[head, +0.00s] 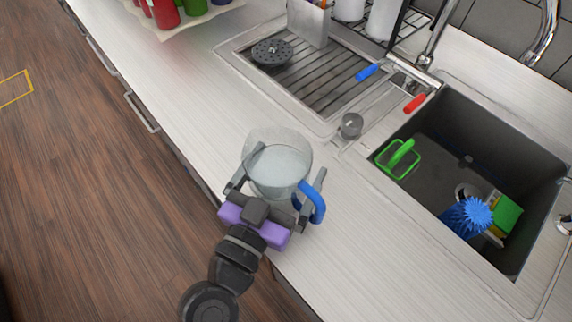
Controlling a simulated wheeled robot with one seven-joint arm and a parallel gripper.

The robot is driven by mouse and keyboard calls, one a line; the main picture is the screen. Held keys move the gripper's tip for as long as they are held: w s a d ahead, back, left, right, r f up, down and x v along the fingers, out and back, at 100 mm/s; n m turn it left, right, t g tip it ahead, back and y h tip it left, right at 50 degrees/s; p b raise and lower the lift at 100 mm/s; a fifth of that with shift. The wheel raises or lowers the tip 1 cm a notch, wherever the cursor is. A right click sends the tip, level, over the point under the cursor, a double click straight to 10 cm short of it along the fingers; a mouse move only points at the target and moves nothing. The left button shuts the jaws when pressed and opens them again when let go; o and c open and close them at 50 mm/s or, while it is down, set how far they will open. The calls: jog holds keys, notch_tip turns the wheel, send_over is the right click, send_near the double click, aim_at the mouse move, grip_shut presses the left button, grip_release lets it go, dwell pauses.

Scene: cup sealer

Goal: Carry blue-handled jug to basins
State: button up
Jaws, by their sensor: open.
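The blue-handled jug (283,166) is clear and stands upright on the pale counter, near its front edge. Its blue handle (318,203) faces the lower right. My gripper (272,188) is open, with one finger on the left of the jug and the other on the right by the handle. I cannot tell whether the fingers touch the jug. The dark sink basin (430,130) lies to the right. A ribbed draining area (325,85) sits behind the jug.
The basin holds a green-handled item (398,158), a blue brush (467,216) and a green sponge (507,214). Counter right of the jug is clear.

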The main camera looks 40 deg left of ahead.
jog(key=shift+r, duration=0.1)
jog(key=b+v, duration=0.3)
jog(key=v, duration=0.9)
dwell(0.4)
